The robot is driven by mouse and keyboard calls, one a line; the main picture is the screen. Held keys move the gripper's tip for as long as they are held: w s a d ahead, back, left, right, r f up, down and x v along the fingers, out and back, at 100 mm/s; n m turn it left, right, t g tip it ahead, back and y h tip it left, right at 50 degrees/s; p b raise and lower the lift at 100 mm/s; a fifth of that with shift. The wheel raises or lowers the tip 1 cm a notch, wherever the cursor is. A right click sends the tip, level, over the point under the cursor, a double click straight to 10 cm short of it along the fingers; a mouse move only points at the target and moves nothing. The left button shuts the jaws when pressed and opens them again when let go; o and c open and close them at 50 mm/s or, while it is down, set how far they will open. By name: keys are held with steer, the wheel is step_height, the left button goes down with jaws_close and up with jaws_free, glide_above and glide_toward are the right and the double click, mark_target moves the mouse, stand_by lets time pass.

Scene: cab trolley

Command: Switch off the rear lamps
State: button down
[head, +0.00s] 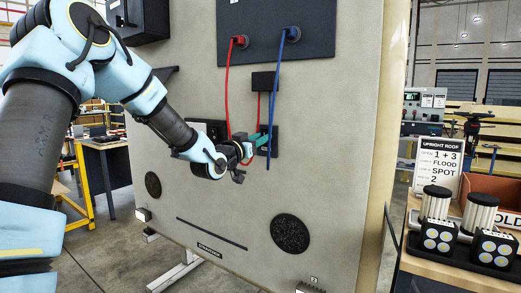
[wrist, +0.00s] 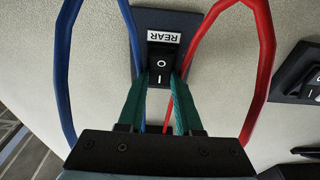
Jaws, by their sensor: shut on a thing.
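The rear lamp switch (wrist: 160,62) is a black rocker marked O and I, on a dark plate (wrist: 139,20) with a white REAR label (wrist: 163,37). In the head view its plate (head: 274,148) is on the upright beige panel, partly hidden by my gripper. My gripper (wrist: 161,78) has green fingers, one on each side of the rocker, shut on it near the I end. In the head view my gripper (head: 264,136) reaches the plate from the left. I cannot tell which end of the rocker is pressed in.
A blue cable (head: 271,100) and a red cable (head: 228,90) hang close around my gripper. Another switch plate (head: 218,127) is to the left; it also shows in the wrist view (wrist: 301,72). A table at right holds lamps (head: 439,235) and a sign (head: 437,165).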

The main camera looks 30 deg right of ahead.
steer(key=f+t+h+b, duration=0.1)
steer(key=h+b, duration=0.1)
steer(key=b, duration=0.7)
steer(key=shift+f+h, duration=0.15)
steer(key=shift+h, duration=0.15)
steer(key=shift+r+t+b, duration=0.25)
steer(key=shift+t+b, duration=0.05)
steer(key=shift+b, duration=0.35)
steer(key=c, duration=0.6)
jaws_free()
steer(key=b+v, duration=0.2)
steer(key=v, duration=0.9)
steer(key=shift+w+d+f, duration=0.1)
